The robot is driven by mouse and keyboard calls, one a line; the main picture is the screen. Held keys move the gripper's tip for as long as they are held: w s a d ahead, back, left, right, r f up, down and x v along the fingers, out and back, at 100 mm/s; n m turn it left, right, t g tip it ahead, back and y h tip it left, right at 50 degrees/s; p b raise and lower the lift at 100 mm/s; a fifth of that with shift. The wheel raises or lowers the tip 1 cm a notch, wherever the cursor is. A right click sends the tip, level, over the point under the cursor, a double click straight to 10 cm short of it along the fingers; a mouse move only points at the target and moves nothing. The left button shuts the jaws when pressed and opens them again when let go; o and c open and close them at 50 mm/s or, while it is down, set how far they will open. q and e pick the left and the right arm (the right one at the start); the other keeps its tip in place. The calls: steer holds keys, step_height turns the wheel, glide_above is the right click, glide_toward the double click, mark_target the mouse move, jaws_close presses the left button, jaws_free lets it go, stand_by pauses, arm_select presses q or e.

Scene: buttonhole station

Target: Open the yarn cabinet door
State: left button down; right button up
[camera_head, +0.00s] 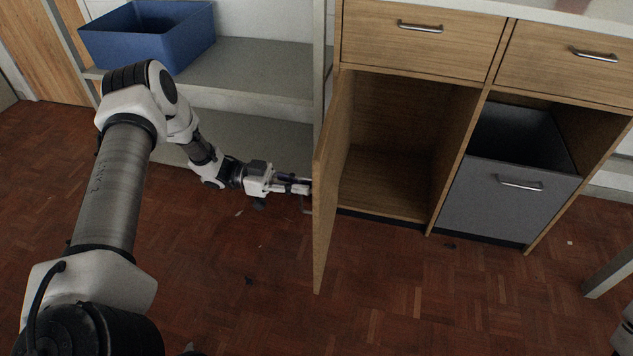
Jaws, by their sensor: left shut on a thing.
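The wooden cabinet door (325,190) stands swung out from the cabinet on its left side, roughly square to the front and seen nearly edge-on. The compartment (388,150) behind it is open and looks empty. My left gripper (303,187) is at the door's outer face, shut on the door's handle (307,205), which shows only as a thin metal piece and is partly hidden. My right gripper is not in view.
Two drawers with metal handles (420,27) sit above. A grey pull-out bin (510,195) stands in the right compartment. A blue crate (150,35) rests on the grey shelf (255,68) at left.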

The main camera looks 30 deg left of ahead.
arm_select(q)
steer(key=v, duration=0.3)
steer(key=shift+w+p, duration=0.15)
steer(key=shift+p, duration=0.15)
steer(key=c, duration=1.2)
jaws_free()
steer(key=shift+c, duration=0.2)
steer(key=v, duration=1.2)
